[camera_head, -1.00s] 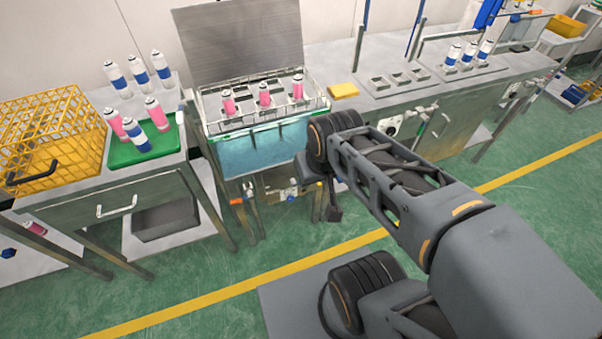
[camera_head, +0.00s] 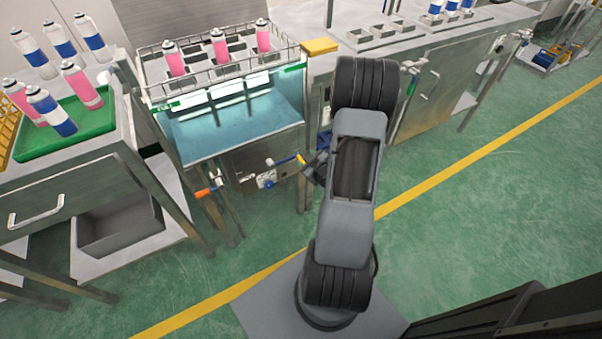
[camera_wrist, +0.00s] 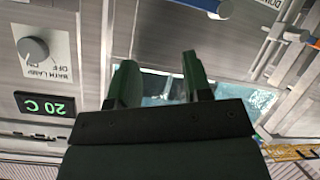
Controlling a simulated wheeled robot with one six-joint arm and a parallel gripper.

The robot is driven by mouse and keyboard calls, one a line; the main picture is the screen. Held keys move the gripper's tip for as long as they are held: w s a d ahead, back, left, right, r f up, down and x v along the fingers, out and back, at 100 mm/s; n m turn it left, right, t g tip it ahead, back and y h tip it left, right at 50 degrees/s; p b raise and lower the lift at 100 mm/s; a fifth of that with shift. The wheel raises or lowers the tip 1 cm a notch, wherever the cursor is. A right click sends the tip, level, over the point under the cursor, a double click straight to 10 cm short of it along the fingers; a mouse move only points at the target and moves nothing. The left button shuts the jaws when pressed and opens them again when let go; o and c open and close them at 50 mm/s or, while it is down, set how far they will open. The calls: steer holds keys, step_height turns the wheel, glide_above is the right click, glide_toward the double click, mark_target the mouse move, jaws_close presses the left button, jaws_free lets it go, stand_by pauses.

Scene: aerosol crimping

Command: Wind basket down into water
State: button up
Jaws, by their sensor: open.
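The wire basket (camera_head: 215,62) sits above the water bath and holds three pink cans (camera_head: 219,46). The bath's blue water (camera_head: 230,125) shows through its clear front, below the basket. My gripper (camera_wrist: 160,82) is open and empty in the wrist view, its fingers in front of the bath's metal panel. A blue bar with a grey knob (camera_wrist: 222,10) is at the top of that view, apart from the fingers. In the head view, the gripper is low at the bath's right front, mostly hidden by my arm.
The panel has a bath lamp knob (camera_wrist: 34,50) and a green 20 C display (camera_wrist: 45,104). An orange-handled valve (camera_head: 204,192) is at the bath's lower left. A green tray (camera_head: 70,128) of cans stands left; a yellow block (camera_head: 320,46) lies right. Green floor in front is open.

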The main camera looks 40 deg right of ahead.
mark_target(301, 159)
steer(key=s+f+m+t+b, duration=0.2)
steer(key=s+f+t+b, duration=0.3)
steer(key=f, duration=0.4)
steer(key=shift+h, duration=0.6)
steer(key=w, duration=0.4)
steer(key=w+d, duration=0.1)
steer(key=w, duration=0.3)
steer(key=w+d, duration=0.1)
steer(key=w, duration=0.3)
steer(key=shift+d+r+b, duration=0.1)
steer(key=shift+r+b, duration=0.2)
steer(key=shift+c, duration=0.3)
jaws_close()
